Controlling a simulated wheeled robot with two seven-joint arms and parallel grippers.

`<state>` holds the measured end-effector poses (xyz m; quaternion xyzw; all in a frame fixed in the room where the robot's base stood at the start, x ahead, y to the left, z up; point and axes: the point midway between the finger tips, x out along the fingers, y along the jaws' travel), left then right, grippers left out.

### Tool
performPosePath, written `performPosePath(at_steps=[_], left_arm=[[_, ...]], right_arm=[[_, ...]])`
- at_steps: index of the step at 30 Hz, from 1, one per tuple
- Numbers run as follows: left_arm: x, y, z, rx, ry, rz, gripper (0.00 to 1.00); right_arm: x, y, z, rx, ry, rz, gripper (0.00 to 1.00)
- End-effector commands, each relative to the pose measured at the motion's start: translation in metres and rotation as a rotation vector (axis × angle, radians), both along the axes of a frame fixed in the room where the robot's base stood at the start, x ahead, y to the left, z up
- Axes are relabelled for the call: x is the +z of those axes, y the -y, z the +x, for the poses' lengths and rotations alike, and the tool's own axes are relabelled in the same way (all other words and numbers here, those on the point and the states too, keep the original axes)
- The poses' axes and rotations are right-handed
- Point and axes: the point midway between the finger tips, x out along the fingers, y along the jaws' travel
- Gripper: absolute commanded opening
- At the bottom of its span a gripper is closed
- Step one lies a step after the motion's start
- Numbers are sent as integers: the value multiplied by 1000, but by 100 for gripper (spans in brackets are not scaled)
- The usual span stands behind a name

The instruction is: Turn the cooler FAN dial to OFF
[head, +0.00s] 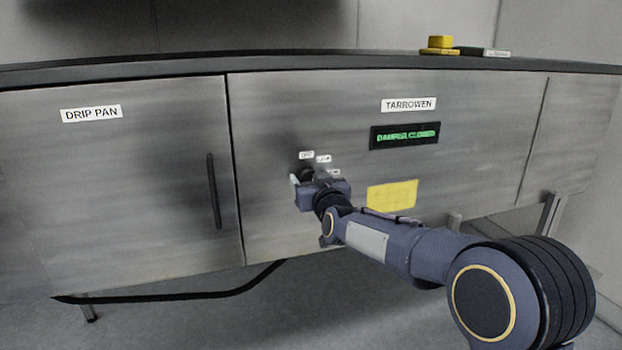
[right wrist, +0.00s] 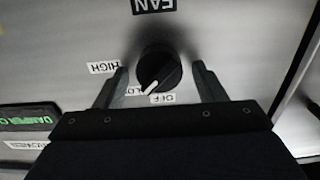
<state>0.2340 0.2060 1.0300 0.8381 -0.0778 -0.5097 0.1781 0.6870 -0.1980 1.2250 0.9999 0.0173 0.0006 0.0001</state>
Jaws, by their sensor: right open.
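The FAN dial (right wrist: 159,68) is a round black knob with a white pointer line, seen upside down in the right wrist view. The pointer aims at the gap between the LOW label (right wrist: 138,90) and the OFF label (right wrist: 162,98). The HIGH label (right wrist: 102,67) is further round. My right gripper (right wrist: 160,74) is open, one finger on each side of the dial, with a visible gap to each. In the head view my right gripper (head: 308,184) is at the panel and mostly hides the dial; the OFF label (head: 306,154) shows above it. My left gripper is out of view.
A green-lettered display (head: 405,136) reading DAMPER CLOSED and a yellow note (head: 392,196) are right of the dial. A DRIP PAN door (head: 120,180) with a black vertical handle (head: 214,190) is to the left. A yellow-topped item (head: 440,44) sits on the top edge.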

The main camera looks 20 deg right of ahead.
Motion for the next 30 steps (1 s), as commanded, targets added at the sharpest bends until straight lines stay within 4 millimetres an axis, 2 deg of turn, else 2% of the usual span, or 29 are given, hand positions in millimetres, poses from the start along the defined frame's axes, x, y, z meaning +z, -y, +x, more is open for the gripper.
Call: performPosePath(at_steps=[8, 18, 19, 30], left_arm=[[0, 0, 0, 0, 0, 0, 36], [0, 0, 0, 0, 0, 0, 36], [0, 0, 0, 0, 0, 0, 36], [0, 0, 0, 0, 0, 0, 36]], right_arm=[[0, 0, 2, 0, -1, 1, 64], [0, 0, 2, 0, -1, 1, 21], [0, 0, 2, 0, -1, 1, 19], [-1, -1, 2, 0, 2, -77, 19]])
